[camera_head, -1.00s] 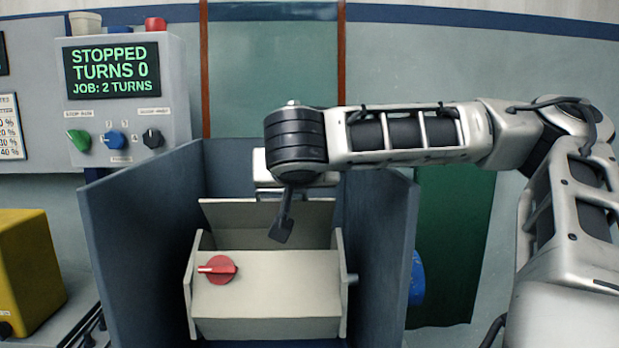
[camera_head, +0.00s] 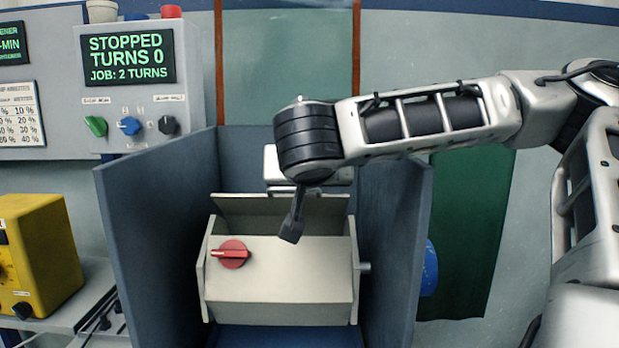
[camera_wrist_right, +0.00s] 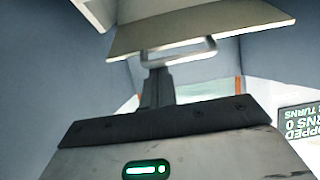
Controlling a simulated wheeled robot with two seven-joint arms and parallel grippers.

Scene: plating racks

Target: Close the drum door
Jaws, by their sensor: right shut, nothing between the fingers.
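The drum (camera_head: 280,285) is a pale box with a red knob (camera_head: 231,254) on its front, between blue side walls. Its door (camera_head: 270,208) is a flat panel standing tilted up at the drum's top rear, open. My right gripper (camera_head: 290,238) points down in front of the door, over the drum's top edge. In the right wrist view, the door (camera_wrist_right: 200,28) has a pale loop handle (camera_wrist_right: 180,52). The shut fingers (camera_wrist_right: 157,78) are empty and at the handle's left end; I cannot tell if they touch. My left gripper is out of view.
The blue side walls (camera_head: 158,225) (camera_head: 395,230) stand close on both sides of the drum. A control panel (camera_head: 140,85) at the back left reads STOPPED, TURNS 0. A yellow box (camera_head: 45,250) sits at the left, and a blue round part (camera_head: 430,270) is outside the right wall.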

